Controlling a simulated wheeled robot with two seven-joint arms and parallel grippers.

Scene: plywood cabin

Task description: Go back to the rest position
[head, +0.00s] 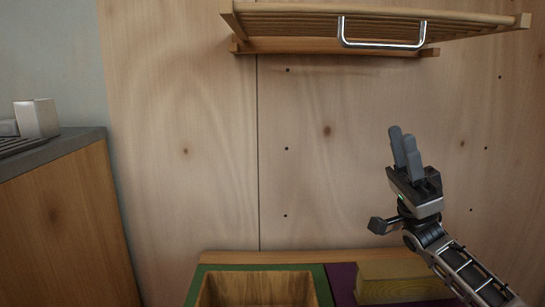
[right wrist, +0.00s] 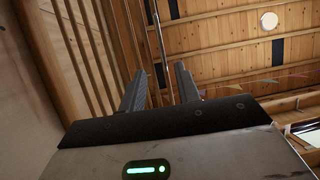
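My right gripper (head: 402,137) is raised in front of the plywood wall at the right of the head view, fingers pointing up. In the right wrist view the two grey fingers (right wrist: 160,78) stand apart with nothing held between them. My left gripper is not in view.
A slatted wooden rack (head: 375,22) with a metal handle (head: 382,45) juts from the wall above. Below are a wooden box (head: 212,290) on a green mat and a yellowish block (head: 395,281) on a purple mat. A wooden cabinet (head: 65,225) stands left. Mid-wall space is clear.

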